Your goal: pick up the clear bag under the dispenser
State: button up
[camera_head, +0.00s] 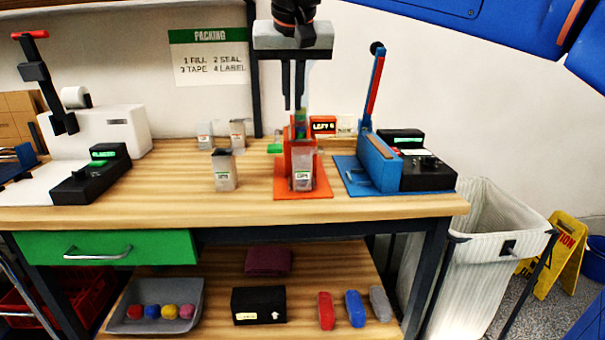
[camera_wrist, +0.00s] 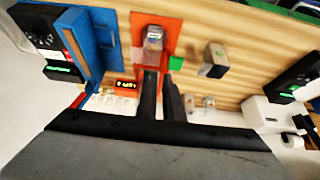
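The clear bag (camera_head: 302,170) stands upright at the foot of the orange dispenser (camera_head: 290,158), on its orange base plate (camera_head: 318,190). It has a greyish see-through body and a small pale label with green. The wrist view shows it too (camera_wrist: 154,38), at the upper middle. My gripper (camera_head: 293,108) points down above and behind the bag, close to the dispenser's top, where coloured bits show. Its two dark fingers (camera_wrist: 160,78) are apart with a narrow gap and nothing visibly held. It is clear of the bag. The fingers hide part of the dispenser in the wrist view.
Another bag (camera_head: 224,172) stands left of the dispenser, with two more (camera_head: 205,136) (camera_head: 238,134) behind. A blue lever sealer (camera_head: 378,165) stands close on the right. An orange display (camera_head: 323,125) is behind. The front table edge near the bag is clear.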

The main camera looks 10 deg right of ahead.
aim_at(292, 149)
jog(key=x, duration=1.6)
jog(key=shift+f, duration=0.3)
grip_shut()
jog(key=shift+r, duration=0.1)
